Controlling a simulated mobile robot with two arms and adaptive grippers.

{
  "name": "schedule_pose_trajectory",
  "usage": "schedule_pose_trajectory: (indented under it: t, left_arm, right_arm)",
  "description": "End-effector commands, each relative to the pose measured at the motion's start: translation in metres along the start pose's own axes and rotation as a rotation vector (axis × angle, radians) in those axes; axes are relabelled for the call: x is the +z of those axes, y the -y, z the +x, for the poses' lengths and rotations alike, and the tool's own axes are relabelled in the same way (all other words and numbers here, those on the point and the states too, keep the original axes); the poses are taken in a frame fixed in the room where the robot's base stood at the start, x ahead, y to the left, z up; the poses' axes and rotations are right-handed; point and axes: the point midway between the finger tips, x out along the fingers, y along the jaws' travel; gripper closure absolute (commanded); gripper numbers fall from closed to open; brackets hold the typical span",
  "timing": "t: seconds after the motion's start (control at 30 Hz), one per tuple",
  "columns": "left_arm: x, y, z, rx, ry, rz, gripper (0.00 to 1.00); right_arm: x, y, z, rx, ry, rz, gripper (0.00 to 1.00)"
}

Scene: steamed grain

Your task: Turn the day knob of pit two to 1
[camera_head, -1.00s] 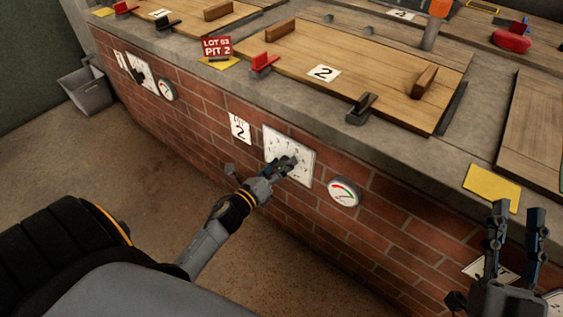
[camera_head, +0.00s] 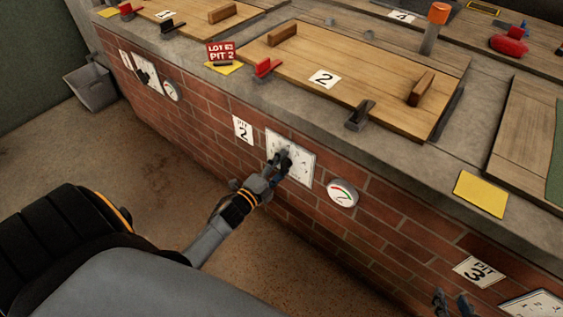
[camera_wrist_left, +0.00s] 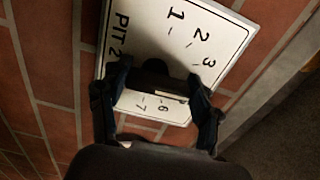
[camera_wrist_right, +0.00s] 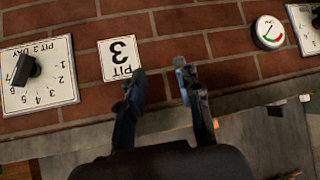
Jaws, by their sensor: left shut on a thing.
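The pit two day dial is a white numbered plate (camera_head: 304,168) on the brick wall, right of the "PIT 2" sign (camera_head: 243,129). My left gripper (camera_head: 281,160) is at the plate. In the left wrist view, the gripper (camera_wrist_left: 160,82) is shut on the dark day knob (camera_wrist_left: 165,69), a finger on each side. The numbers 1, 2, 3 and 6, 7 show on the plate (camera_wrist_left: 225,30); the fingers and knob hide others. I cannot tell which number the knob points to. My right gripper (camera_head: 452,301) is open and empty, low at the right.
A round gauge (camera_head: 342,193) is right of the dial. The wooden pit two lid (camera_head: 375,80) lies above, with a red clamp (camera_head: 267,67) and a dark clamp (camera_head: 360,114). In the right wrist view, the pit three dial (camera_wrist_right: 55,80) and "PIT 3" sign (camera_wrist_right: 121,58) show.

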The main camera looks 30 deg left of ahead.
Motion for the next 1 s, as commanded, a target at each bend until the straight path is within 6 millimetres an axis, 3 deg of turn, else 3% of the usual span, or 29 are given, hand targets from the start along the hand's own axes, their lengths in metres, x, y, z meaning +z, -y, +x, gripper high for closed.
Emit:
schedule_pose_trajectory:
  t: [0.3, 0.57, 1.0]
  left_arm:
    - [0.003, 0.001, 0.000, 0.001, 0.001, -0.300, 0.68]
    - [0.004, -0.001, 0.000, 0.001, 0.001, -0.547, 0.68]
    - [0.004, -0.005, 0.000, 0.001, 0.002, -0.965, 0.68]
  right_arm:
    - [0.064, -0.008, -0.028, 0.019, 0.337, 0.007, 0.66]
    - [0.107, -0.013, -0.060, 0.030, 0.574, 0.016, 0.66]
    - [0.098, -0.013, -0.067, 0.029, 0.574, 0.016, 0.66]
